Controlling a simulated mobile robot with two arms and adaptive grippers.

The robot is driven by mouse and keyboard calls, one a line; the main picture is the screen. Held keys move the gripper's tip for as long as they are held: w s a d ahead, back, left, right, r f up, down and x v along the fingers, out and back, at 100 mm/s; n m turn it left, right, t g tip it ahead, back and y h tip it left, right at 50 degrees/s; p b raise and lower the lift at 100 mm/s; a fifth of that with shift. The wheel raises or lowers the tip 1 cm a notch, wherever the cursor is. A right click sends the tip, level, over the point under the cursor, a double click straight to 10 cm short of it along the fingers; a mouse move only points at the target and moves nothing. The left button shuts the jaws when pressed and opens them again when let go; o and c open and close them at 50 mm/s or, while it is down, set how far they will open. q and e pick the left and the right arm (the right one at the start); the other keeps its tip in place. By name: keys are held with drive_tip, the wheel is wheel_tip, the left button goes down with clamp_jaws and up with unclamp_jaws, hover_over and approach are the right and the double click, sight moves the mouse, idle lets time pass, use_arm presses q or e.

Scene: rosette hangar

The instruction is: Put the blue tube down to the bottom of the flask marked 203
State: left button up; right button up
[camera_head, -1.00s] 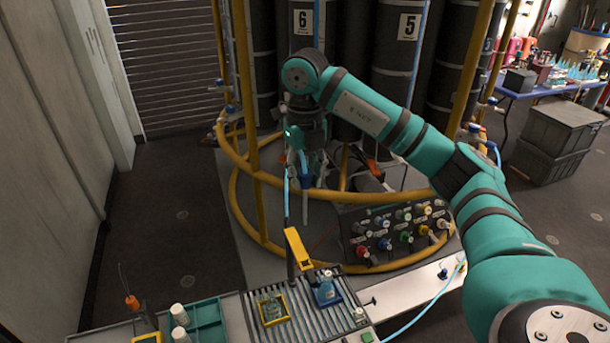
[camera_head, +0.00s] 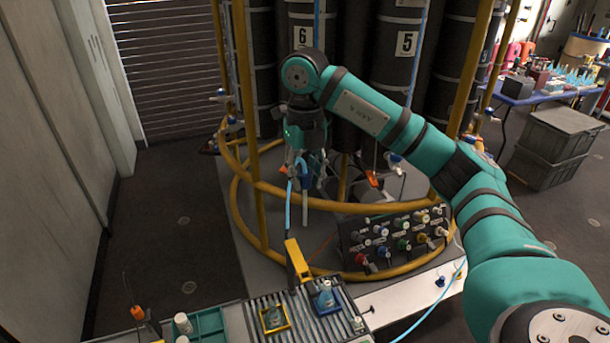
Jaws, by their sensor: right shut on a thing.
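My right gripper (camera_head: 308,172) hangs jaws down above the bench, beyond its far edge. It is shut on the blue tube (camera_head: 288,208), whose thin light-blue length hangs below the jaws toward a yellow bracket (camera_head: 296,256). The grip itself is small and partly hidden. A small flask with blue contents (camera_head: 325,299) stands in a blue frame on the slatted tray. A second vessel (camera_head: 273,318) sits in a yellow frame left of it. No mark 203 is readable on either. The tube's lower end is not clearly visible and appears outside both vessels. My left gripper is out of view.
Yellow rails (camera_head: 350,208) ring the base of tall dark drums (camera_head: 397,55). A panel of coloured knobs (camera_head: 397,238) stands right of the gripper. A teal tray (camera_head: 208,324) lies on the bench's left. Grey crates (camera_head: 553,145) stand at right. The floor at left is clear.

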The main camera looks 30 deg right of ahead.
drive_tip(key=shift+f, duration=0.1)
drive_tip(key=w+a+f+b, duration=0.2)
drive_tip(key=f+b, duration=0.3)
drive_tip(key=f, duration=0.6)
drive_tip(key=w+a+f+b, duration=0.2)
drive_tip(key=f+b, duration=0.3)
drive_tip(key=f, duration=0.7)
drive_tip(key=w+a+f+b, duration=0.2)
drive_tip(key=a+f+b, duration=0.2)
drive_tip(key=f, duration=0.7)
drive_tip(key=shift+f+b, duration=0.3)
drive_tip(key=shift+b, duration=0.2)
drive_tip(key=shift+a+f+b, duration=0.1)
drive_tip(key=shift+f+b, duration=0.2)
drive_tip(key=shift+f, duration=0.15)
drive_tip(key=shift+f+b, duration=0.65)
drive_tip(key=shift+f, duration=0.3)
drive_tip(key=shift+f+b, duration=1.3)
drive_tip(key=shift+f, duration=0.65)
